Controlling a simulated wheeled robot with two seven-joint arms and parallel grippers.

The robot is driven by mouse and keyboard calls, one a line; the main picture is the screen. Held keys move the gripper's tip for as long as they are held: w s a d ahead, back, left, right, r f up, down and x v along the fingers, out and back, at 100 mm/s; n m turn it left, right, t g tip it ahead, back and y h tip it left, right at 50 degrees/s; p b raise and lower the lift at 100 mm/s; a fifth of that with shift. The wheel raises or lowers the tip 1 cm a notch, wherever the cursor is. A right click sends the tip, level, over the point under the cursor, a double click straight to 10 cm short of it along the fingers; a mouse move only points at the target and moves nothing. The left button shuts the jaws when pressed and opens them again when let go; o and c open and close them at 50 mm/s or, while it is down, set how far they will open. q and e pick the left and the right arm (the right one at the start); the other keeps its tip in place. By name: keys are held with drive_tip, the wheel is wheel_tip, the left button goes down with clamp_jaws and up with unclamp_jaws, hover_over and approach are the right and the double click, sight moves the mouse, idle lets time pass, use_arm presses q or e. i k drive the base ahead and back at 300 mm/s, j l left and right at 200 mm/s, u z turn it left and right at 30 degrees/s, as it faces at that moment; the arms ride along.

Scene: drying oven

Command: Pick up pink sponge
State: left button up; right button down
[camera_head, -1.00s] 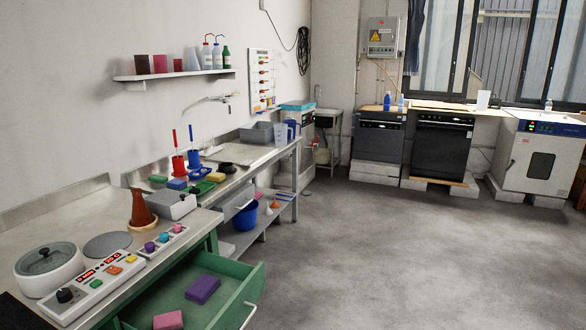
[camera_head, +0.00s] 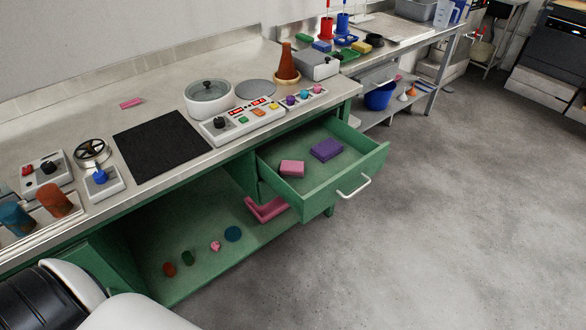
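A pink sponge (camera_head: 292,168), a small flat block, lies in the open green drawer (camera_head: 318,188) under the workbench. A purple sponge (camera_head: 326,150) lies just beyond it to the right, close but apart. The drawer is pulled out toward the floor and has a white handle (camera_head: 353,189) on its front. Neither of my grippers is in view. Only a white and black part of my own body shows at the bottom left.
The worktop (camera_head: 75,75) holds a white pot (camera_head: 208,98), a button panel (camera_head: 240,118) and a black mat (camera_head: 162,144). Below the drawer, a pink angled piece (camera_head: 266,208) and several small items sit on an open green shelf (camera_head: 190,225). The floor (camera_head: 440,240) at right is clear.

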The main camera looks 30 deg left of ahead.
sight(288, 168)
drive_tip(key=u, duration=0.7)
drive_tip(key=i+l+u, duration=0.2)
drive_tip(key=u, duration=0.3)
drive_tip(key=i+l+u, duration=0.15)
drive_tip(key=l+u, duration=0.3)
drive_tip(key=i+l+u, duration=0.1)
drive_tip(key=l+u, duration=0.2)
drive_tip(key=u, duration=0.2)
drive_tip(key=l+u, duration=0.35)
drive_tip(key=u, duration=0.15)
